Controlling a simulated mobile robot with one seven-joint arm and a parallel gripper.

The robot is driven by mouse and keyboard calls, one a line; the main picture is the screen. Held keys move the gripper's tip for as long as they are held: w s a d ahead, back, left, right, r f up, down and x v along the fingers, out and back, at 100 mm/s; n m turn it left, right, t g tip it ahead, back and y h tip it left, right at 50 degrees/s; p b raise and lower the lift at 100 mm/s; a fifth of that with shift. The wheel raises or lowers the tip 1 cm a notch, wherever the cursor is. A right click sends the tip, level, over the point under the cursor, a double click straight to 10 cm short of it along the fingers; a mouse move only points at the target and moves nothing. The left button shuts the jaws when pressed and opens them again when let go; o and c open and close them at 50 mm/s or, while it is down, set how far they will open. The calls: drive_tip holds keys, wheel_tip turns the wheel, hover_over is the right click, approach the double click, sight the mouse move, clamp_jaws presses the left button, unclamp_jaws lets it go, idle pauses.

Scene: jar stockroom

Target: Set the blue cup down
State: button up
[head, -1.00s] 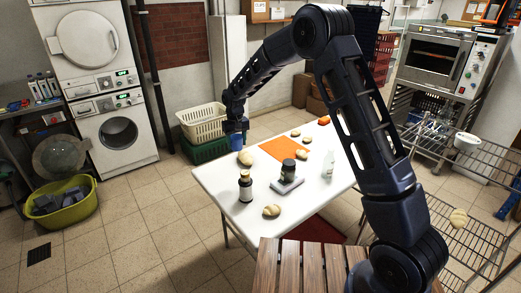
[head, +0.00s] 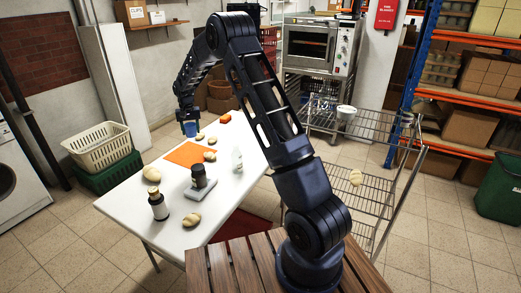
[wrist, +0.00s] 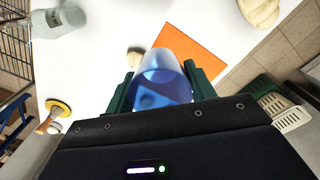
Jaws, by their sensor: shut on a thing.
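The blue cup (head: 191,130) is held in my gripper (head: 188,124) by the far long edge of the white table (head: 140,207), just beyond the orange mat (head: 186,153). In the wrist view the see-through blue cup (wrist: 161,85) sits between the two green fingers, which close on its sides. White tabletop, the orange mat (wrist: 191,44) and a potato-like lump (wrist: 135,57) show past it. I cannot tell whether the cup's base touches the table.
On the table stand a dark bottle (head: 158,206), a dark jar (head: 199,176) on a grey scale (head: 201,191), a clear bottle (head: 237,159) and several lumps, one large (head: 151,174). An orange item (head: 225,118) lies at the far end. Crates (head: 100,150) stand left on the floor.

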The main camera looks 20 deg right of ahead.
drive_tip(key=w+d+m, duration=0.3)
drive_tip(key=d, duration=1)
drive_tip(key=w+d+m, duration=0.3)
drive_tip(key=d, duration=1)
drive_tip(key=w+d+m, duration=0.3)
drive_tip(key=d, duration=1)
wheel_tip(320, 180, down, 20)
drive_tip(key=shift+a+r, duration=0.1)
drive_tip(key=shift+f, duration=0.2)
drive_tip(key=o, duration=1)
drive_tip(key=shift+c, duration=0.2)
